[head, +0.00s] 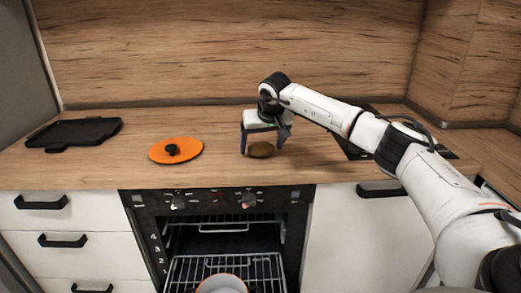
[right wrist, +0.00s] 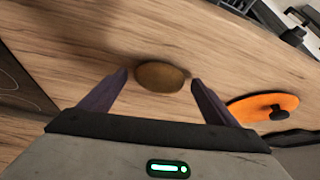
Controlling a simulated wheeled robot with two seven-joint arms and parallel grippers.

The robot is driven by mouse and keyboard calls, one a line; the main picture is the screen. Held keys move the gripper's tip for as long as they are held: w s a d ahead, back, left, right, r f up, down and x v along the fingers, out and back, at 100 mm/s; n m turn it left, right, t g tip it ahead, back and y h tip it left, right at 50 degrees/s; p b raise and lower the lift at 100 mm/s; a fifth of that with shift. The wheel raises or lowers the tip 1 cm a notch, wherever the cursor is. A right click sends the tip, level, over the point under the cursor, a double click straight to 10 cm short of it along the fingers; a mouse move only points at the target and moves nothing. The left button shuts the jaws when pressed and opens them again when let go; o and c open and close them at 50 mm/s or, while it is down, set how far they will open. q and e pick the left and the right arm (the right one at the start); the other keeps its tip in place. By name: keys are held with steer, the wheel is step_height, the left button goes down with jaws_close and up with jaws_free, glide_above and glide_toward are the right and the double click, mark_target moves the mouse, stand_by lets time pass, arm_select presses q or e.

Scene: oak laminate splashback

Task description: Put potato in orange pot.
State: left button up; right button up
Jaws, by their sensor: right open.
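The brown potato (head: 261,150) lies on the wooden counter. It also shows in the right wrist view (right wrist: 161,76), between the tips of my right gripper's fingers. My right gripper (head: 262,143) points down at the potato and is open; in the right wrist view (right wrist: 160,80) its two fingers stand apart on either side of it, with gaps. A pot (head: 222,284) with an orange-tinted rim sits on the oven rack at the bottom edge, mostly cut off. An orange lid (head: 176,150) with a black knob lies on the counter left of the potato. My left gripper is not in view.
The oven (head: 220,240) is open at the front, with wire racks (head: 185,270) inside. A black tray (head: 74,132) lies at the counter's left. A dark hob (head: 355,148) is partly hidden behind my right arm. Counter (head: 222,125) between lid and potato is clear.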

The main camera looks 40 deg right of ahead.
steer(key=shift+x, duration=0.8)
steer(key=c, duration=1.2)
